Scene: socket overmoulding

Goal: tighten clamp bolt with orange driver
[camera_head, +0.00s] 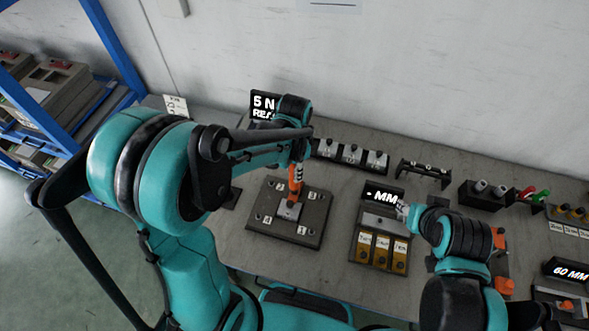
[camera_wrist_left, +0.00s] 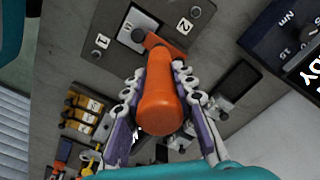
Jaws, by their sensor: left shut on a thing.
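My left gripper (camera_head: 297,163) is shut on the orange driver (camera_head: 295,186), and its fingers also show on both sides of the handle in the left wrist view (camera_wrist_left: 160,95). The driver (camera_wrist_left: 158,103) points down over the dark clamp plate (camera_head: 262,227), which carries numbered labels. A pale metal block (camera_head: 288,211) sits at the plate's middle, and it also shows in the left wrist view (camera_wrist_left: 134,31). The driver's lower end is at or just above this block; contact cannot be told. No clamp bolt can be made out clearly under the driver. My right gripper (camera_head: 403,209) is small beside a display; its opening is unclear.
A display reading "5 N" (camera_head: 263,106) stands behind the plate, partly hidden by my left arm. A "MM" display (camera_head: 382,195) and a tray with yellow labelled bins (camera_head: 367,229) stand to the right. Racks (camera_head: 425,171) line the back. Bare table lies between plate and tray.

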